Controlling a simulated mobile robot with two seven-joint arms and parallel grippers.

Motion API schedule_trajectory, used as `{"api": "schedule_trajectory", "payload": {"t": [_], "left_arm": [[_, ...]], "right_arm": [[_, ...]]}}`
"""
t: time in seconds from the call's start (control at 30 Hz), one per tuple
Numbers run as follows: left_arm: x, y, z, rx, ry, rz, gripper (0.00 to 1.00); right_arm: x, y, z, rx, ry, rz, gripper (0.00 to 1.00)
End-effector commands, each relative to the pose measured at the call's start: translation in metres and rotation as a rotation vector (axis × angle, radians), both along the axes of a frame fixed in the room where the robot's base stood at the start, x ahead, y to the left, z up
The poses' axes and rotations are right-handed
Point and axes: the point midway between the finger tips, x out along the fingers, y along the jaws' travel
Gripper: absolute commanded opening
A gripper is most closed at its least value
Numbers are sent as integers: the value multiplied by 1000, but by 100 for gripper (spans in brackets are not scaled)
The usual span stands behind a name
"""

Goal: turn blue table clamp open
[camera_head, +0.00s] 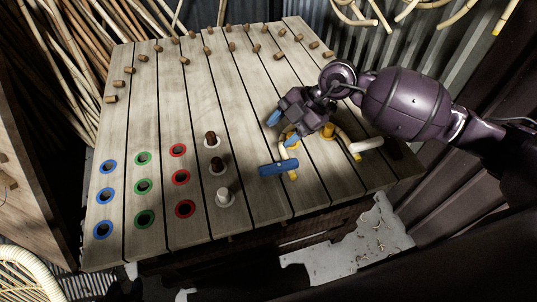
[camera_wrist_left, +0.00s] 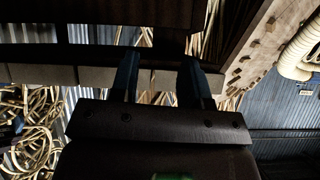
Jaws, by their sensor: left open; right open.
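The blue table clamp (camera_head: 278,168) is at the table's near right part in the head view. Its blue bar handle lies roughly crosswise, with a yellow part beside and behind it. My right gripper (camera_head: 281,129), with blue fingertips, is open just above and behind the blue handle, apart from it. It partly hides the yellow part. A second clamp with a white handle (camera_head: 366,146) and a yellow arm stands to the right. My left gripper (camera_wrist_left: 160,62) shows only in the left wrist view, with two dark blue fingers spread and nothing visible between them.
The slatted wooden table (camera_head: 190,100) carries several wooden pegs at the back. Blue, green and red ringed holes (camera_head: 144,187) are at the front left. Rattan poles (camera_head: 75,60) lean at the left.

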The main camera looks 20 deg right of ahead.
Motion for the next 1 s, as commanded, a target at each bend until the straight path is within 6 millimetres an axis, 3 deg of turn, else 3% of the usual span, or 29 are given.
{"api": "schedule_trajectory", "payload": {"t": [0.2,0.37,0.63,1.0], "left_arm": [[-2,0,-2,0,4,0,43],[-3,0,-2,-1,6,1,43],[-4,0,-5,-2,10,1,43],[6,-3,-9,-2,-2,-6,43]], "right_arm": [[-6,-34,-22,-230,198,-247,53],[-11,-40,-25,-274,294,-363,53],[-11,-35,-38,-270,321,-404,53],[-13,-11,-95,-268,322,-400,53]]}}
